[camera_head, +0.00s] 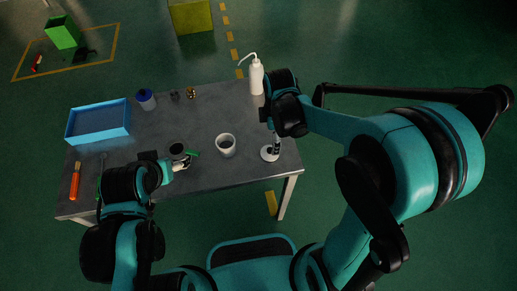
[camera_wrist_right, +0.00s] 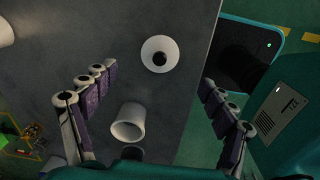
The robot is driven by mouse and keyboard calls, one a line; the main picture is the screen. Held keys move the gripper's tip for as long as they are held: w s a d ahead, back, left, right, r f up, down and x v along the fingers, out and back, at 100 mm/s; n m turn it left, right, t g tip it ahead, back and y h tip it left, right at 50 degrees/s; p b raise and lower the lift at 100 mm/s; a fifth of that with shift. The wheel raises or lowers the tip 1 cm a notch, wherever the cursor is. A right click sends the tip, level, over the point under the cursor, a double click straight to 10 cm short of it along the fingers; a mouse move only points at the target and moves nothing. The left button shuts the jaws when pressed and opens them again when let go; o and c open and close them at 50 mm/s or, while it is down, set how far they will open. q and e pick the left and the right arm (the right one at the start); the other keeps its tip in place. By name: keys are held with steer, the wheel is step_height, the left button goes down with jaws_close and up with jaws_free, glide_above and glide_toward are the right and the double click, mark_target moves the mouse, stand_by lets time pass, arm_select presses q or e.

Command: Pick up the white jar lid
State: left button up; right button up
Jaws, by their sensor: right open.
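The white jar lid (camera_head: 270,154) is a round white disc with a dark centre. It lies on the grey bench near its right front edge. In the right wrist view the lid (camera_wrist_right: 147,58) lies above the middle, beyond and between the spread fingers. My right gripper (camera_head: 274,143) points down just above the lid and partly overlaps it in the head view.
A white cup (camera_head: 226,147) stands left of the lid, and a white bottle (camera_head: 257,80) stands behind it. A blue tray (camera_head: 97,122), a blue-lidded jar (camera_head: 146,100) and an orange-handled tool (camera_head: 75,182) are farther left. A dark cup (camera_head: 177,149) is near my left gripper.

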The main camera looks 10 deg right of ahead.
mark_target(270, 150)
steer(key=shift+w+a+f+n, duration=0.3)
steer(key=shift+f+n, duration=0.1)
steer(key=shift+f, duration=0.15)
steer(key=shift+a+f, duration=0.15)
steer(key=shift+f, duration=0.2)
steer(key=shift+f+b, duration=0.6)
steer(key=shift+f, duration=0.35)
steer(key=f+b, duration=0.1)
steer(key=f, duration=0.1)
steer(key=f+b, duration=0.2)
steer(key=f, duration=0.1)
steer(key=shift+s+d+f, duration=0.15)
steer(key=shift+d+f, duration=0.05)
steer(key=shift+f, duration=0.05)
steer(key=shift+r, duration=0.1)
steer(key=c, duration=1)
steer(key=shift+s, duration=0.15)
steer(key=c, duration=0.5)
steer(key=shift+c, duration=0.2)
